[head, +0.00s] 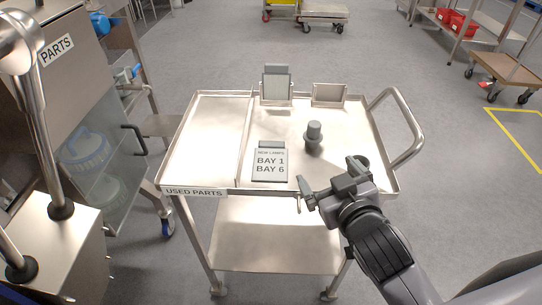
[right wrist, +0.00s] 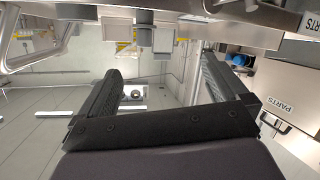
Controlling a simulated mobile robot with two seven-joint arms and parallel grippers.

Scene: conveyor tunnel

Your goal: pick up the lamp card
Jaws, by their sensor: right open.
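The lamp card (head: 270,166), a grey plate lettered NEW LAMPS, BAY 1, BAY 6, lies on the steel trolley top (head: 215,135) near its front edge, with a grey tab at its back edge. My right gripper (head: 331,180) is open just right of the card, over the front right part of the trolley. It is apart from the card. In the right wrist view the two fingers (right wrist: 163,82) are spread with nothing between them. I cannot make out the card in that view. My left gripper is out of view.
A grey knobbed cylinder (head: 313,136) stands behind my right gripper. Two holders, one with a grey plate (head: 276,84) and one low (head: 328,94), stand at the trolley's back. A divider and a raised rim bound the top. A parts cabinet (head: 75,95) stands at left.

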